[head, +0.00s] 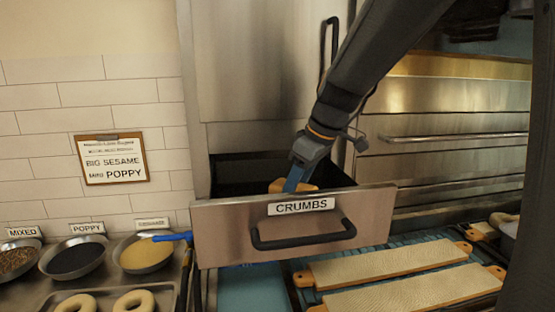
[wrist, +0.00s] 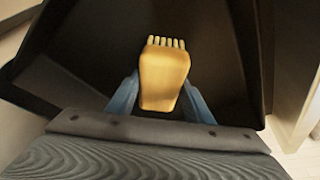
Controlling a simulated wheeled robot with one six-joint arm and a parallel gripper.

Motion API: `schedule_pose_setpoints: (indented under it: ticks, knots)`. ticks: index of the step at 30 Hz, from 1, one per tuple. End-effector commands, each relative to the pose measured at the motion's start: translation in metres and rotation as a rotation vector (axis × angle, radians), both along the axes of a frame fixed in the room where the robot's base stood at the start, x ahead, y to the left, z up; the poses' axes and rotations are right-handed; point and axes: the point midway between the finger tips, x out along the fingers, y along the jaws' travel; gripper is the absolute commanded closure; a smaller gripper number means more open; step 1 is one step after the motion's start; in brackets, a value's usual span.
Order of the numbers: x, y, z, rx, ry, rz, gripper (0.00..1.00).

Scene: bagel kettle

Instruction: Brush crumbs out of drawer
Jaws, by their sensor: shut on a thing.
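The drawer labelled CRUMBS (head: 228,228) is pulled out of the steel cabinet, its black handle on the front. My gripper (head: 292,182) reaches down into it behind the front panel. In the wrist view my gripper (wrist: 158,100) has its blue fingers shut on a wooden brush (wrist: 163,78) with pale bristles pointing away from me. The brush also shows partly in the head view (head: 279,186). The dark drawer interior (wrist: 215,55) surrounds the brush in the wrist view. I cannot make out crumbs, or tell whether the bristles touch the drawer.
Bowls of mixed seeds (head: 14,260), poppy (head: 74,258) and a pale seed (head: 146,254) stand at left, with a blue-handled utensil (head: 170,237) on the last. Bagels (head: 134,302) lie on a tray in front. Long boards (head: 390,264) lie below right of the drawer.

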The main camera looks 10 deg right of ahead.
Motion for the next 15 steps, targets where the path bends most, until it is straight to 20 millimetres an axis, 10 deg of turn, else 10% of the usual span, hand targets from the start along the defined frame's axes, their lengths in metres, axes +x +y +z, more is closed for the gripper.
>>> schedule_pose_setpoints:
  ticks: [15]
  knots:
    - [-0.001,-0.016,0.000,-0.001,0.000,0.012,0.71]
